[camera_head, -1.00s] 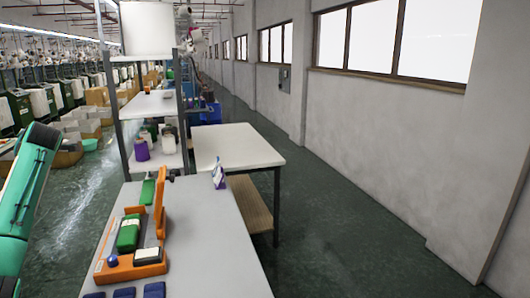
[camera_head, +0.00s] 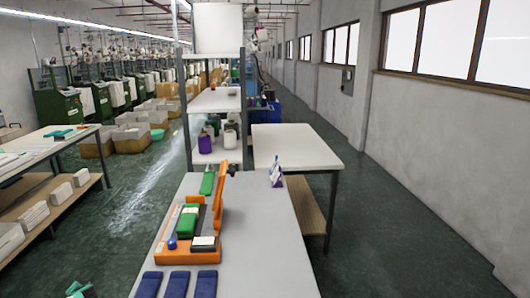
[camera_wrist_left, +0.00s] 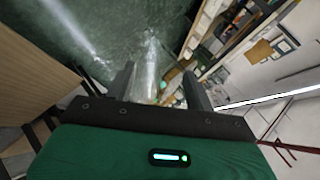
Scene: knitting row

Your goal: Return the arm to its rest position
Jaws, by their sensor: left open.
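My left gripper (camera_wrist_left: 158,82) shows in the left wrist view with its two dark fingers apart and nothing between them. Beyond the fingers are the green floor and tilted shelving, so the wrist is turned well over. In the head view only a small green and dark piece of my left arm (camera_head: 80,290) shows at the bottom left edge. The gripper itself is out of that view. My right gripper shows in neither view.
Floor between is clear.

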